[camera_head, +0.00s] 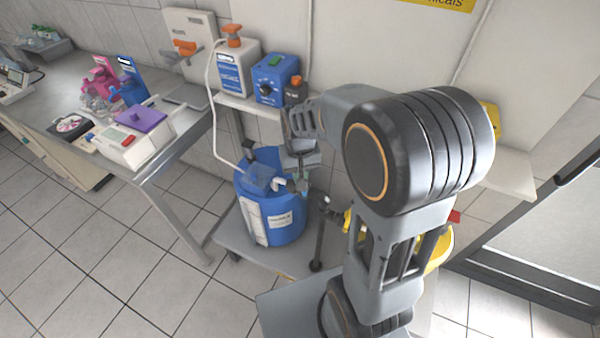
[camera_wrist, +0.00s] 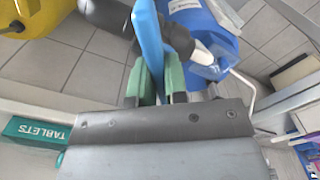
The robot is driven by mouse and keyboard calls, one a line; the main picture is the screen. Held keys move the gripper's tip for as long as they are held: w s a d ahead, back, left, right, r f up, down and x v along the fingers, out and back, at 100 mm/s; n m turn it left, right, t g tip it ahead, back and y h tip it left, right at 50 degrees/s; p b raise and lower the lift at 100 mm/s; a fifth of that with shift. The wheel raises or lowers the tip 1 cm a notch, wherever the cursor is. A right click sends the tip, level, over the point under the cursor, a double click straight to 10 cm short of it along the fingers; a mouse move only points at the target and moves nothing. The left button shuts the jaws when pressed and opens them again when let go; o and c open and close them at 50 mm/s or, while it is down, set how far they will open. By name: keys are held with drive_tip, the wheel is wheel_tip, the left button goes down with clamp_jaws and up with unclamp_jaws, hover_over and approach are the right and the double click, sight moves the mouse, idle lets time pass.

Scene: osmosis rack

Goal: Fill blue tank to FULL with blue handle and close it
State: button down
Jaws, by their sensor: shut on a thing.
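The blue tank (camera_head: 287,222) stands upright on a low grey shelf in the head view, with a white label on its front and a level scale too small to read. It also shows at the top right of the wrist view (camera_wrist: 224,44). My gripper (camera_head: 303,178) is above the tank's right side, by the white spout. In the wrist view, the green finger pads of my gripper (camera_wrist: 154,82) are shut on the flat blue handle (camera_wrist: 150,40). A dark rounded fitting and a white spout lie just right of the handle. My arm partly hides this area in the head view.
A yellow tank (camera_wrist: 42,12) stands on the other side, mostly behind my arm in the head view. A shelf above holds a white bottle (camera_head: 236,72) and a blue pump box (camera_head: 273,82). A white hose (camera_head: 212,110) hangs left. Tiled floor is free at front left.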

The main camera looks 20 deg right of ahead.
drive_tip(key=n, duration=0.5)
drive_tip(key=shift+a+n, duration=0.15)
drive_tip(key=shift+n, duration=2.75)
drive_tip(key=c, duration=1.1)
unclamp_jaws()
drive_tip(key=shift+c, duration=0.2)
drive_tip(key=shift+r, duration=0.1)
wheel_tip(320, 180, up, 14)
